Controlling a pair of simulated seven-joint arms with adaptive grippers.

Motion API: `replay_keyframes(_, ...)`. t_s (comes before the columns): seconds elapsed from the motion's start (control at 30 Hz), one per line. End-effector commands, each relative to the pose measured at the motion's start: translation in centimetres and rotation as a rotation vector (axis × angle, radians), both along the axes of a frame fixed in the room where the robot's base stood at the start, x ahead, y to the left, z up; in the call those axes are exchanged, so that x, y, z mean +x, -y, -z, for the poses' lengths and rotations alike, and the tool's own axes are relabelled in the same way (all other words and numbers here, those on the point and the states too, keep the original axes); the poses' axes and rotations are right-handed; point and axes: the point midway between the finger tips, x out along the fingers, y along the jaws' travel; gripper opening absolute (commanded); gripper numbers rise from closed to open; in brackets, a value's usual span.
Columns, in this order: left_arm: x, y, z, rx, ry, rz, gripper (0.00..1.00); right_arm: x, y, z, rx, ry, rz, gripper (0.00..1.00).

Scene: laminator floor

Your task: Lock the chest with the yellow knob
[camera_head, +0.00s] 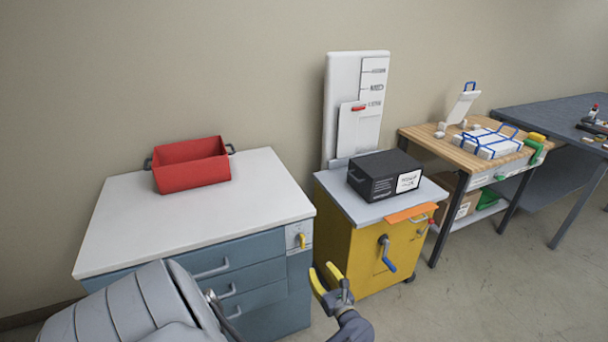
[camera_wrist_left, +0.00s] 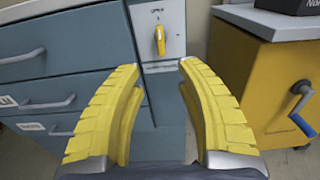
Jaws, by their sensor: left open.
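The chest (camera_head: 250,278) is a blue-grey drawer cabinet with a white top, at the left of the head view. Its yellow knob (camera_head: 301,241) sits on a pale lock plate at the upper right of the front. In the left wrist view the knob (camera_wrist_left: 159,40) hangs roughly vertical, with small unreadable marks above it. My left gripper (camera_head: 334,278) is open and empty, in front of the chest near its right corner. In the wrist view its yellow fingers (camera_wrist_left: 160,68) stand apart below the knob, not touching it. My right gripper is not in view.
A red bin (camera_head: 191,165) stands on the chest top. A yellow cabinet (camera_head: 360,258) with a blue-handled crank (camera_head: 387,254) stands close to the right, bearing a black box (camera_head: 384,176). A wooden-topped table (camera_head: 420,137) is farther right. Open floor lies in front.

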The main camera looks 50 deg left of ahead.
Motion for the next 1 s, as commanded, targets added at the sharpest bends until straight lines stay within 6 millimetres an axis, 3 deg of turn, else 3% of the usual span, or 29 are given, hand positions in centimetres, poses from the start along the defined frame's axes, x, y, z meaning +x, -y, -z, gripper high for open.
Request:
replay_keyframes(0.6, 3.3, -10.4, -0.1, 0.005, -0.007, 0.001, 0.36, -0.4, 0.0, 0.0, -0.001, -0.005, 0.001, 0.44)
replay_keyframes(1.0, 4.6, -14.7, 0.0, 0.004, -0.006, 0.001, 0.36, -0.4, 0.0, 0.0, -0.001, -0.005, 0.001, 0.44)
